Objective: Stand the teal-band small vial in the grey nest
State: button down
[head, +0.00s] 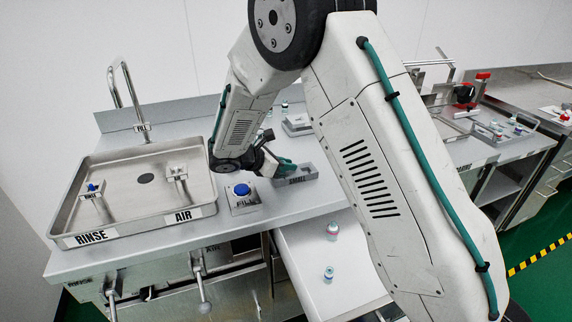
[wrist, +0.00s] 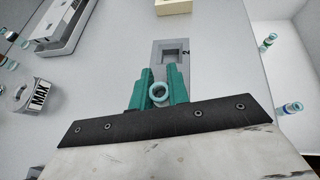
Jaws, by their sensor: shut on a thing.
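My gripper (wrist: 159,82) has teal fingers, shut on the small vial (wrist: 158,92). In the wrist view I see the vial nearly end-on, as a pale teal ring between the fingers. The grey nest (wrist: 184,75) lies just beyond the fingertips, with a square recess and a "2" mark showing; part of it is hidden by the fingers. In the head view my gripper (head: 284,165) is over or beside the grey block labelled SMALL (head: 308,174). The vial is not clear there, and I cannot tell its height above the nest.
A steel basin (head: 120,215) with RINSE and AIR posts stands left. A blue FILL button (head: 241,190) is near my gripper. A red-banded vial (head: 332,231) and another vial (head: 328,273) stand on the lower shelf. A MAX-labelled piece (wrist: 38,95) and a tray (wrist: 62,30) are left in the wrist view.

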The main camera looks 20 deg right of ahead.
jog(key=shift+f, duration=0.1)
jog(key=c, duration=1.3)
grip_release()
jog(key=shift+c, duration=0.2)
